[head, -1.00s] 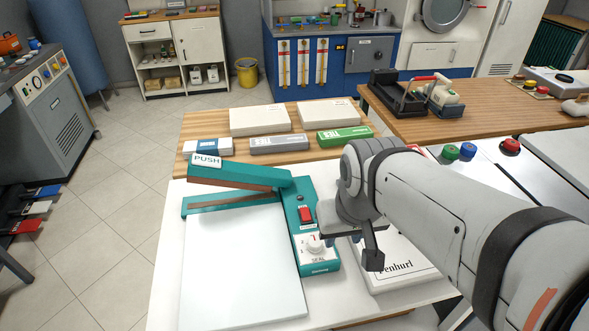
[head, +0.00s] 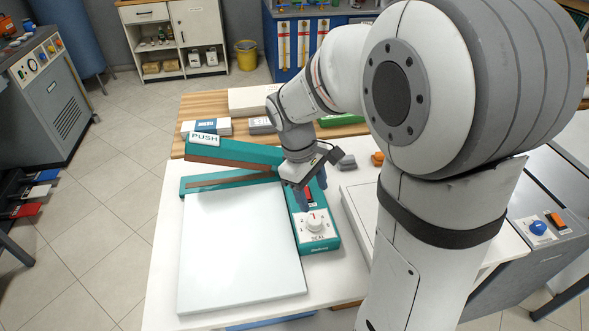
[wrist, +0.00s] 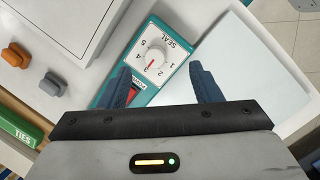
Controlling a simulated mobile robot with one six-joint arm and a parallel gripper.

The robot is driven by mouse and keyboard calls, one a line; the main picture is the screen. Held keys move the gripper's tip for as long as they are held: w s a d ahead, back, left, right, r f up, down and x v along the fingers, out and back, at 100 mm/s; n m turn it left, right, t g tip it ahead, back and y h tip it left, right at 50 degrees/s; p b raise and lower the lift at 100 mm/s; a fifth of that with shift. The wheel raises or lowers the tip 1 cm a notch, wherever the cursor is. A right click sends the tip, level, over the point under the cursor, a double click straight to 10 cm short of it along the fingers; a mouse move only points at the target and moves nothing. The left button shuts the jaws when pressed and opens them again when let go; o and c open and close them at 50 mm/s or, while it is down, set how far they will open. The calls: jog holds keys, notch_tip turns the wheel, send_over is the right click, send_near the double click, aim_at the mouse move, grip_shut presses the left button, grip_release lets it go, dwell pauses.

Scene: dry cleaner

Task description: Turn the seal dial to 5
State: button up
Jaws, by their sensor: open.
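The teal heat sealer (head: 321,242) lies on the white table, with a white seal dial (head: 314,223) near the front end of its control strip. In the wrist view the dial (wrist: 155,60) sits just beyond my fingertips, roughly between them, with numbers and the word SEAL around it. My gripper (head: 311,190) is above the strip by the red switch (head: 309,196), behind the dial. In the wrist view my gripper (wrist: 163,80) is open and empty, its blue fingers wide apart.
The sealer's raised lever with a PUSH label (head: 205,138) stands at the left. A white board (head: 238,250) lies left of the dial. A white box (wrist: 55,25) lies on the other side, with grey (wrist: 15,57) and orange (wrist: 52,84) pieces near it.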

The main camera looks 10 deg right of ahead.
aim_at(315, 220)
jog(key=f+n, duration=0.1)
jog(key=f, duration=0.3)
jog(key=w+f+n+h, duration=0.1)
jog(key=f, duration=0.3)
jog(key=w+d+f+n+g, duration=0.1)
jog(key=f, duration=0.3)
jog(key=shift+w+d+f+h, duration=0.1)
jog(key=shift+h, duration=0.2)
jog(key=c, duration=0.9)
jog(key=shift+a, duration=0.2)
jog(key=shift+c, duration=0.5)
jog(key=shift+d, duration=0.25)
